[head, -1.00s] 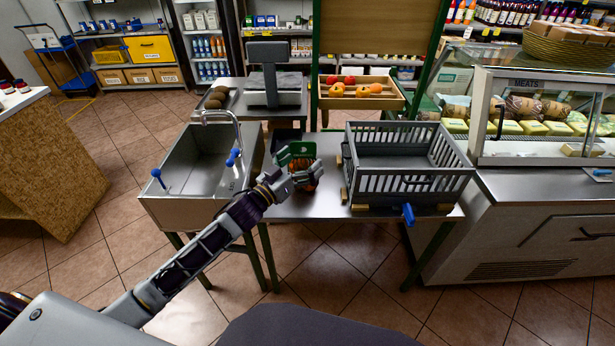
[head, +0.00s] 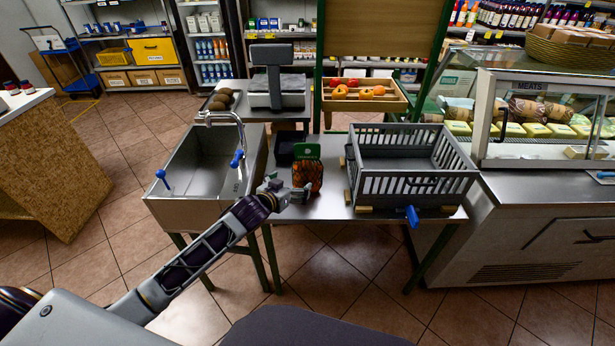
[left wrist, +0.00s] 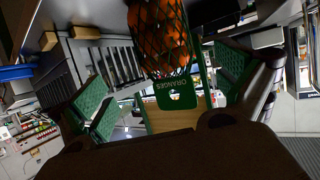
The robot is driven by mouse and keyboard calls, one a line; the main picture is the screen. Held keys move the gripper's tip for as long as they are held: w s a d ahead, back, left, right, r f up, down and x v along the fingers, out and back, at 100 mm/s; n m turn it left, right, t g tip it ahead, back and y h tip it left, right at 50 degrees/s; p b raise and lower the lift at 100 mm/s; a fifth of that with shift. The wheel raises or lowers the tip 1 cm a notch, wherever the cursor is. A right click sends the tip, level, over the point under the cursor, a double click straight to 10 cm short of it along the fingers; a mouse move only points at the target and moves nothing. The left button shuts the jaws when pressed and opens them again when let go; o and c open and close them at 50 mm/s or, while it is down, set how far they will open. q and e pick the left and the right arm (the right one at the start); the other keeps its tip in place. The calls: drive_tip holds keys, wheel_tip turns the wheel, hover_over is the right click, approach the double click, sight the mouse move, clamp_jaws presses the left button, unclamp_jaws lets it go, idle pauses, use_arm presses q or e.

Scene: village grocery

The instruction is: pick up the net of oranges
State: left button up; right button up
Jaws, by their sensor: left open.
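The net of oranges (head: 307,176) stands upright on the metal table, with a green header card on top. My left gripper (head: 291,190) is just in front of it and slightly to its left, low and near the table's front edge. In the left wrist view, the net (left wrist: 158,40) hangs in from the top, and its green "ORANGES" label lies between the spread green finger pads of my gripper (left wrist: 160,95). The jaws are open, and I see no clear contact with the net. My right gripper is out of view.
A grey slatted crate (head: 415,185) stands close on the right of the net. A sink (head: 190,205) with a tap and blue handles is on the left. A small dark box (head: 286,140) and a scale (head: 277,92) are behind. Bare table (head: 330,207) shows between net and crate.

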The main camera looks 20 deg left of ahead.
sight(303, 175)
use_arm(q)
drive_tip(key=shift+w, duration=0.15)
drive_tip(key=shift+x, duration=3.3)
drive_tip(key=shift+w+d+f, duration=0.1)
drive_tip(key=shift+w+f, duration=0.1)
drive_tip(key=shift+w, duration=0.35)
drive_tip(key=shift+w+f, duration=0.1)
drive_tip(key=shift+w, duration=0.15)
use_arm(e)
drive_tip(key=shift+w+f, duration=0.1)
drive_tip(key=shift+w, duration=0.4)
use_arm(q)
drive_tip(key=shift+w+d+f, duration=0.1)
drive_tip(key=shift+w+f, duration=0.1)
drive_tip(key=shift+w, duration=0.5)
drive_tip(key=shift+b+x, duration=0.3)
drive_tip(key=shift+x, duration=1.55)
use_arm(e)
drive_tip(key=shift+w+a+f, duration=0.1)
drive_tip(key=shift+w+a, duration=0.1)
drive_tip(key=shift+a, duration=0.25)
